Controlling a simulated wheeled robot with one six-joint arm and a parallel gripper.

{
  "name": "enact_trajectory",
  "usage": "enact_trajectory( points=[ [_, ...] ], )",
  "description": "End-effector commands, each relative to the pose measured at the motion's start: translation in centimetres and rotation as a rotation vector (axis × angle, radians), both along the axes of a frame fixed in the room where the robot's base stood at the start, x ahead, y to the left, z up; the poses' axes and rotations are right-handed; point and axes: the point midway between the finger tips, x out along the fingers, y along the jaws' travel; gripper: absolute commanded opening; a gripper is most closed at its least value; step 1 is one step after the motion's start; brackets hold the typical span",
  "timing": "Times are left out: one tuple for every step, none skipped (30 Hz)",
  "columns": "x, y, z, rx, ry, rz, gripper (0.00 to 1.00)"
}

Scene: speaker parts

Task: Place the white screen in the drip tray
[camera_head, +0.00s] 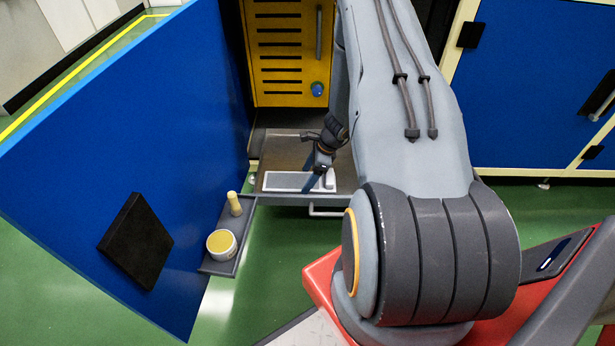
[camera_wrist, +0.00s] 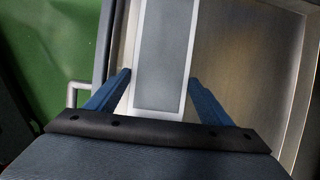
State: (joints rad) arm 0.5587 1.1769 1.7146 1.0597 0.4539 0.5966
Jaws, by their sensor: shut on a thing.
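The white screen (camera_head: 285,181) is a flat panel with a white frame and a grey middle. It also shows in the wrist view (camera_wrist: 166,55), between the blue fingers of my gripper (camera_wrist: 160,80). My gripper (camera_head: 318,183) is shut on the screen, with one finger at each long edge. The drip tray (camera_head: 285,150) is a shallow brownish metal tray, pulled out below the yellow panel, and its bare floor shows in the wrist view (camera_wrist: 250,65). The screen is along the tray's front edge, within its outline. I cannot tell whether it touches the tray floor.
A blue door (camera_head: 120,130) stands open on the left, with a black box (camera_head: 136,241) on it. A small grey shelf (camera_head: 220,265) there holds a round container (camera_head: 221,244) and a yellowish cylinder (camera_head: 235,204). A handle (camera_head: 326,213) juts from the tray's front.

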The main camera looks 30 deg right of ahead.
Motion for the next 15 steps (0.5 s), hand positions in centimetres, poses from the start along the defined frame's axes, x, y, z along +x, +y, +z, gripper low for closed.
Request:
enact_trajectory(
  points=[
    [0.00, 0.00, -0.12, 0.000, 0.000, 0.000, 0.78],
    [0.00, 0.00, -0.10, 0.000, 0.000, 0.000, 0.83],
    [-0.01, -0.01, -0.08, 0.000, 0.000, 0.000, 0.90],
    [0.00, 0.00, -0.08, 0.000, 0.000, 0.000, 0.93],
    [0.00, 0.00, -0.08, 0.000, 0.000, 0.000, 0.93],
    [-0.01, 0.00, -0.08, 0.000, 0.000, 0.000, 0.93],
    [-0.01, 0.00, -0.08, 0.000, 0.000, 0.000, 0.93],
    [-0.01, 0.00, -0.08, 0.000, 0.000, 0.000, 0.93],
    [-0.01, 0.00, -0.08, 0.000, 0.000, 0.000, 0.93],
    [-0.01, 0.00, -0.08, 0.000, 0.000, 0.000, 0.93],
    [-0.01, 0.00, -0.08, 0.000, 0.000, 0.000, 0.93],
    [-0.01, 0.00, -0.04, 0.000, 0.000, 0.000, 0.93],
    [-0.01, 0.00, 0.04, 0.000, 0.000, 0.000, 0.93],
    [0.00, 0.00, 0.17, 0.000, 0.000, 0.000, 0.93],
    [-0.03, -0.06, 0.43, -0.001, -0.001, 0.000, 0.93]
  ],
)
